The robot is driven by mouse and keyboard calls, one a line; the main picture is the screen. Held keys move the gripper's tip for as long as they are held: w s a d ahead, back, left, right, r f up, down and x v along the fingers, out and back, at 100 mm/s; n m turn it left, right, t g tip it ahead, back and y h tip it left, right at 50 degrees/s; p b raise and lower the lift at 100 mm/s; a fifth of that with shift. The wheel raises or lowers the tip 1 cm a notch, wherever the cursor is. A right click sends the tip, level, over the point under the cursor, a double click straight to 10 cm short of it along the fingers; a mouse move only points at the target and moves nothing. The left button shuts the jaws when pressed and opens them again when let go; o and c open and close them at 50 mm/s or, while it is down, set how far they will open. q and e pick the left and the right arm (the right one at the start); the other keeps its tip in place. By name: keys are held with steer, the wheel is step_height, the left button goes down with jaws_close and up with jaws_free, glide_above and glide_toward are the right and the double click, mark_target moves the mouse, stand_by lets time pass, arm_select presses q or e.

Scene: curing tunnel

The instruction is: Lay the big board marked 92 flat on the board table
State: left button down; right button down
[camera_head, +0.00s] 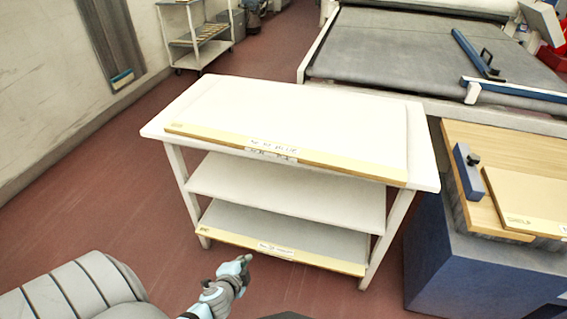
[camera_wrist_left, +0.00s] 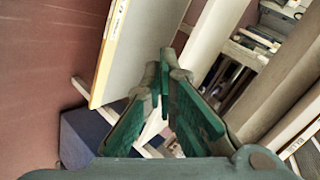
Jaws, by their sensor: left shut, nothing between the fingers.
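A big pale board (camera_head: 290,112) with a yellow front edge lies flat on top of the white table (camera_head: 424,172). Its front edge carries labels too small to read surely, so I cannot confirm the number 92. A second board (camera_head: 285,225), grey-topped with a yellow labelled edge, lies on the table's lowest shelf. My left gripper (camera_head: 243,263) is shut and empty, in front of the table and low in the head view, apart from the top board. In the left wrist view its green-padded fingers (camera_wrist_left: 168,72) are together beside a pale yellow-edged panel (camera_wrist_left: 140,45). My right gripper is not seen.
The middle shelf (camera_head: 285,190) is bare. At right a blue cabinet (camera_head: 480,275) bears a wooden top with a blue block (camera_head: 468,172) and a smaller board (camera_head: 525,200). A conveyor bed (camera_head: 400,55) stands behind. A shelf cart (camera_head: 198,40) stands far back. The floor at left is clear.

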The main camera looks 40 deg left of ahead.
arm_select(q)
steer(key=w+r+m+t+y, duration=0.1)
steer(key=w+r+m+t, duration=0.25)
steer(key=r, duration=0.85)
steer(key=w+r+m+t, duration=0.2)
steer(key=w+r+t, duration=0.25)
steer(key=r, duration=0.75)
steer(key=shift+g, duration=0.4)
steer(key=b+x, duration=0.1)
steer(key=x, duration=1.3)
steer(key=shift+w+d, duration=0.1)
steer(key=shift+d, duration=0.05)
steer(key=shift+r, duration=0.1)
